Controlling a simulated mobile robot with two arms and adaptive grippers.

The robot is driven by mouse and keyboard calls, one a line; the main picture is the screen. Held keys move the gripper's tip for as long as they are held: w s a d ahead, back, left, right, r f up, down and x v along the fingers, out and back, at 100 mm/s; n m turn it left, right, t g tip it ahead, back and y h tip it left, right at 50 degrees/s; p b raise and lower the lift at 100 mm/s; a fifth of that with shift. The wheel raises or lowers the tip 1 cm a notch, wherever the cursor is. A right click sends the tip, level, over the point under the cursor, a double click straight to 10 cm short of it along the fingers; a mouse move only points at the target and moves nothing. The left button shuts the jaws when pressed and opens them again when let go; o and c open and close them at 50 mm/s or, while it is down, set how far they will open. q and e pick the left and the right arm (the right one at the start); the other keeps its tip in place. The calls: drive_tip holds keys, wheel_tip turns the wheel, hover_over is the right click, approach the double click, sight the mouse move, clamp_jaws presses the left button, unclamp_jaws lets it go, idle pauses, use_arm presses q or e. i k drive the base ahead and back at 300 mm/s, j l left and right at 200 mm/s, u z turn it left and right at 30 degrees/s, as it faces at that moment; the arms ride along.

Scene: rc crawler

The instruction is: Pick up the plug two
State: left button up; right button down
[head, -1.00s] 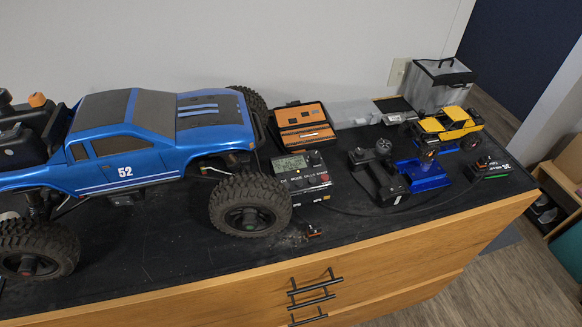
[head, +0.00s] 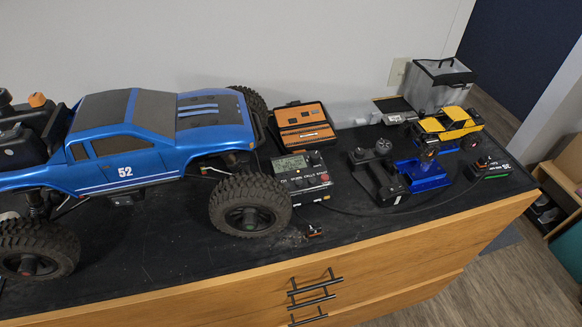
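A small black-and-orange connector (head: 314,231) lies on the dark mat near the front edge, just right of the blue truck's front wheel. It looks like a plug, but I cannot tell whether it is plug two. A black cable runs from near the charger (head: 303,178) rightward to a black-and-green block (head: 488,169). Neither of my grippers is in the head view.
A large blue truck (head: 125,163) fills the left of the cabinet top. An orange case (head: 304,126), a black controller (head: 378,178), a blue stand (head: 422,175), a yellow crawler (head: 447,128) and a clear lidded box (head: 437,88) crowd the right. The front strip of the mat is mostly clear.

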sight(481, 165)
drive_tip(key=z, duration=1.3)
